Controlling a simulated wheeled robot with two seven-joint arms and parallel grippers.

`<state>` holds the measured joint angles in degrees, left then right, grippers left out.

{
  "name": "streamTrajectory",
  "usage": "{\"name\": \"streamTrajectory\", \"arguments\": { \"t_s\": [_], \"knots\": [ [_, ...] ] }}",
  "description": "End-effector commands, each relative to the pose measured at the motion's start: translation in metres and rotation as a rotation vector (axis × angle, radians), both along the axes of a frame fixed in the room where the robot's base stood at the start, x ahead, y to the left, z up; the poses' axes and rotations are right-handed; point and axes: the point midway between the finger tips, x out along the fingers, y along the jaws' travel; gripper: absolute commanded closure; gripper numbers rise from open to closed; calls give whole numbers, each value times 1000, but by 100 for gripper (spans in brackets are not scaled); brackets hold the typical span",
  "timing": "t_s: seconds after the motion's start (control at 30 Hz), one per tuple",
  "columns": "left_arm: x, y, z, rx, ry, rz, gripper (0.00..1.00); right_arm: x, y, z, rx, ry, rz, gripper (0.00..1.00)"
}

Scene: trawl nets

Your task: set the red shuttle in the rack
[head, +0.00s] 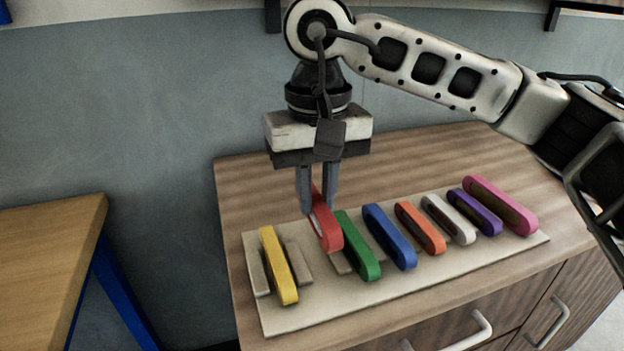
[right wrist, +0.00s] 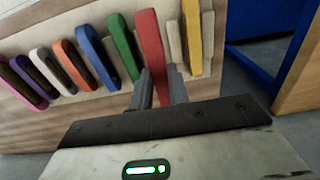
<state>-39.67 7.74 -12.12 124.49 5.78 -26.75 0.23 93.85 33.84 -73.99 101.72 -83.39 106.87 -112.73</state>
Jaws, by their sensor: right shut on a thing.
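The red shuttle (head: 327,231) is held in my right gripper (head: 318,208), whose fingers are shut on its far end. It is between the yellow shuttle (head: 279,268) and the green shuttle (head: 356,247), over the pale rack board (head: 400,292). I cannot tell whether it touches the rack. In the right wrist view the red shuttle (right wrist: 150,52) runs away from the fingers (right wrist: 161,84), between green and yellow. The yellow shuttle sits between pale blocks (head: 298,259). My left gripper is not in view.
To the right of green stand blue (head: 390,237), orange (head: 420,229), white (head: 449,219), purple (head: 475,212) and pink (head: 502,206) shuttles. The rack lies on a wooden cabinet top (head: 400,168). Another wooden table (head: 45,245) with blue legs stands at left, across a gap.

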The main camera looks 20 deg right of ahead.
Motion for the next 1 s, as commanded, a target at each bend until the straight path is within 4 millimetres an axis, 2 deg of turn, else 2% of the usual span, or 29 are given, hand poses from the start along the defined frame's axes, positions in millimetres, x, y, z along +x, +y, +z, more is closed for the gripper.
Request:
{"name": "streamTrajectory", "arguments": {
  "t_s": [0.13,0.6,0.77,1.0],
  "knots": [
    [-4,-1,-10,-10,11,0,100,0,0,-14,0,1,-1,100],
    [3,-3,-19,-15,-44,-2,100,0,0,-61,0,0,-1,100],
    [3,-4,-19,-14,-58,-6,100,0,0,-69,0,0,0,100],
    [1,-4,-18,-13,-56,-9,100,0,0,-69,0,0,0,100]
  ]
}}
